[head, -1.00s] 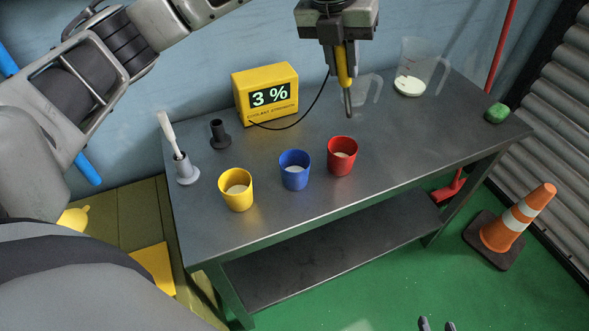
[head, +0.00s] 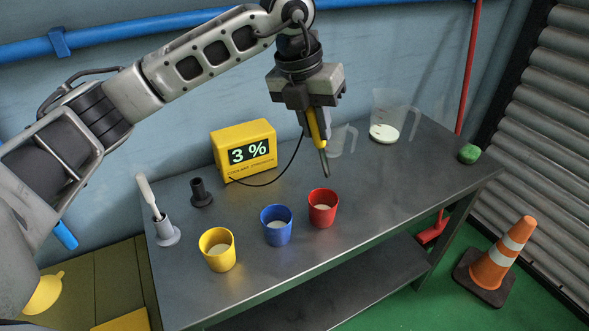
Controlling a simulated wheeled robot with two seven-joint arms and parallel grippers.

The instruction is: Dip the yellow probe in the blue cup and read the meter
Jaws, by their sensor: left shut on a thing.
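My left gripper (head: 316,108) is shut on the yellow probe (head: 315,127) and holds it, slightly tilted, tip down in the air. The probe's grey tip shows near the red cup (head: 323,208), above and behind it in the picture. The blue cup (head: 277,228) stands left of the red cup, with pale liquid inside. The yellow cup (head: 218,252) stands further left, also with pale liquid. The yellow meter (head: 230,138) at the back reads 3 %; a black cable runs from it to the probe. My right gripper is not in view.
The grey bench (head: 400,187) carries a black holder (head: 201,193), a grey stand with a white brush-like tool (head: 146,190), a clear jug (head: 392,112) with white liquid, another clear vessel (head: 343,140) and a green lump (head: 469,154). An orange cone (head: 498,257) stands on the floor.

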